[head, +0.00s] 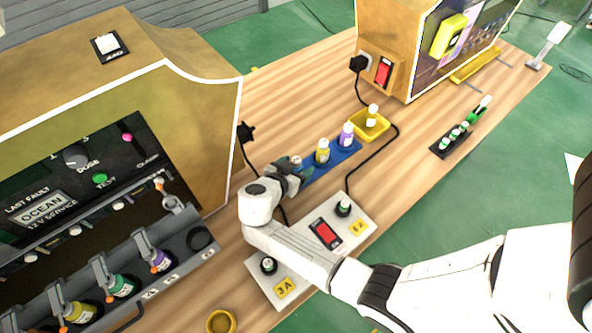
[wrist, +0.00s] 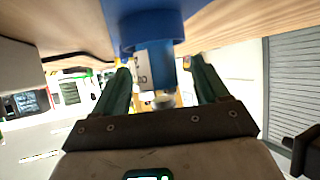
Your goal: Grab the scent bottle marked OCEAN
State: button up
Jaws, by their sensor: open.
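My gripper (head: 292,170) is at the near left end of a blue tray (head: 337,161). In the wrist view my gripper (wrist: 160,68) is open, one finger on each side of a bottle (wrist: 156,68) with a pale label. The label's lettering is too cut off to read as OCEAN. A blue round part (wrist: 152,28) adjoins the bottle; I cannot tell whether it belongs to bottle or tray. In the head view my gripper mostly hides this bottle. A yellow bottle (head: 322,153) and a purple bottle (head: 347,137) stand farther along the tray.
A yellow tray (head: 382,128) holds another bottle. A control panel (head: 361,226) with a red switch lies under my arm. The left machine (head: 207,130) shows OCEAN under LAST FAULT; its rack (head: 189,240) holds several bottles. Black cables cross the wooden counter (head: 283,100).

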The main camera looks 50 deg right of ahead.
jog(key=shift+d, duration=0.15)
jog(key=c, duration=1.1)
jog(key=shift+r, duration=0.15)
jog(key=shift+c, duration=0.2)
